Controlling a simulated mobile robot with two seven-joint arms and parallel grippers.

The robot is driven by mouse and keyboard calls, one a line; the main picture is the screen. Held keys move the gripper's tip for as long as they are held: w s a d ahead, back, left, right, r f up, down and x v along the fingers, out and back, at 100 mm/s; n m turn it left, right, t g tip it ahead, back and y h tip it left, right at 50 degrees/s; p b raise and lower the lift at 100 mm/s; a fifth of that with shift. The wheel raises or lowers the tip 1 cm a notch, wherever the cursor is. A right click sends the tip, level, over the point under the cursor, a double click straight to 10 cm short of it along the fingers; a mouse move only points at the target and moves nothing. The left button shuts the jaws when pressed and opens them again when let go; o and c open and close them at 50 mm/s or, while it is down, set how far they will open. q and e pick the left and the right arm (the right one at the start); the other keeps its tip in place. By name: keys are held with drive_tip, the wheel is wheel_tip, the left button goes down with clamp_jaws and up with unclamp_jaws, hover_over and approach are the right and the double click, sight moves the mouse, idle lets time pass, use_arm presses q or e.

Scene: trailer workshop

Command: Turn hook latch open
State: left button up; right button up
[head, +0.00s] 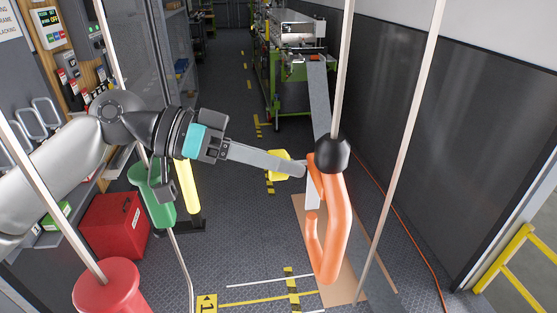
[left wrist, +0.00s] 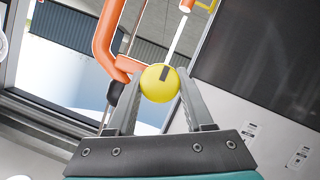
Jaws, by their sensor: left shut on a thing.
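A large orange hook (head: 338,225) hangs from a pale rod by a black collar (head: 331,153). Its white latch bar (head: 313,195) spans the mouth, its end near the hook's upturned tip. My left gripper (head: 298,168) reaches in from the left to the latch's upper end. In the left wrist view its fingers (left wrist: 157,95) are shut on a round yellow knob (left wrist: 156,84); the white latch bar (left wrist: 176,42) runs from there towards the orange tip. The orange hook (left wrist: 106,38) shows behind the knob. My right gripper is not in view.
Several pale rods cross the space around my arm. A red box (head: 112,225), a green cylinder (head: 152,195) and a yellow post (head: 189,186) stand at the left. A green-framed bench (head: 272,80) stands farther back. The dark floor between is mostly clear.

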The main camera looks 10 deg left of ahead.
use_arm(q)
clamp_jaws()
drive_tip(key=shift+f+m+t+b, duration=0.15)
drive_tip(key=shift+m+t+b, duration=0.4)
drive_tip(key=shift+m, duration=0.35)
drive_tip(key=shift+m+t+y+b, duration=0.55)
drive_tip(key=shift+m+t, duration=0.2)
drive_tip(key=shift+m, duration=0.35)
